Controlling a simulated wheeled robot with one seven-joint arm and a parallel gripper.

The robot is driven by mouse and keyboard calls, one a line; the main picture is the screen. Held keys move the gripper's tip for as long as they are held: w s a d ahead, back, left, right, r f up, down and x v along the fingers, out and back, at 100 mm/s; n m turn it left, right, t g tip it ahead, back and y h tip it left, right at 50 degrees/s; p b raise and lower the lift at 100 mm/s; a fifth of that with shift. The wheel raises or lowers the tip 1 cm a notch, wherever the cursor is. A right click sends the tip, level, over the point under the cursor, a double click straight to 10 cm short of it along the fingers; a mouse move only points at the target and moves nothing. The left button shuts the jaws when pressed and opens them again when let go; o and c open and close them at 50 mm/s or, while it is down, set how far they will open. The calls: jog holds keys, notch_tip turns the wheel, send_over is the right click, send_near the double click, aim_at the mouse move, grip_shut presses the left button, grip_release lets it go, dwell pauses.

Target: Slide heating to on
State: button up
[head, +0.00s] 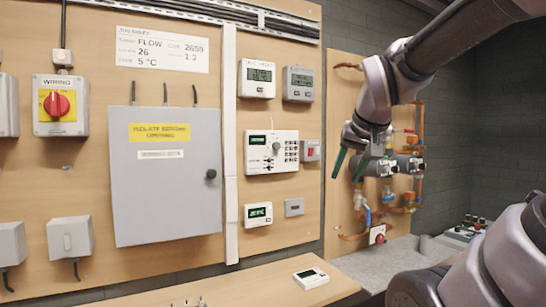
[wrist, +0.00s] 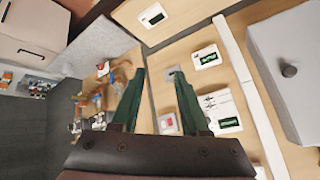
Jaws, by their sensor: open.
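A white control panel (head: 271,151) with a small display, a round knob and rows of small markings is mounted on the wooden board. It also shows in the wrist view (wrist: 219,98), partly hidden behind a finger. I cannot make out which control on it is the heating slide, or its position. My gripper (head: 349,165) is open and empty, pointing down to the right of the panel and apart from it. In the wrist view its two dark green fingers (wrist: 158,72) are spread.
A small box with a red switch (head: 310,151) sits just right of the panel. A display unit (head: 258,214) is below it, and two thermostats (head: 257,80) are above. A grey cabinet (head: 165,172) is on the left. Pipework (head: 390,190) stands behind my gripper. A wooden bench (head: 230,290) is below.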

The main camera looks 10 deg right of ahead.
jog(key=w+d+r+n+t+h, duration=0.1)
jog(key=w+r, duration=0.1)
jog(key=w, duration=0.4)
jog(key=w+d+r+t+h, duration=0.2)
jog(key=w, duration=0.4)
jog(key=n+t+y, duration=0.2)
jog(key=n+y, duration=0.5)
send_near(270, 160)
jog(key=x, duration=0.5)
jog(key=shift+w+a, duration=0.1)
jog(key=shift+a, duration=0.05)
jog(key=shift+x, duration=1.1)
jog(key=shift+w+r, duration=0.1)
grip_shut()
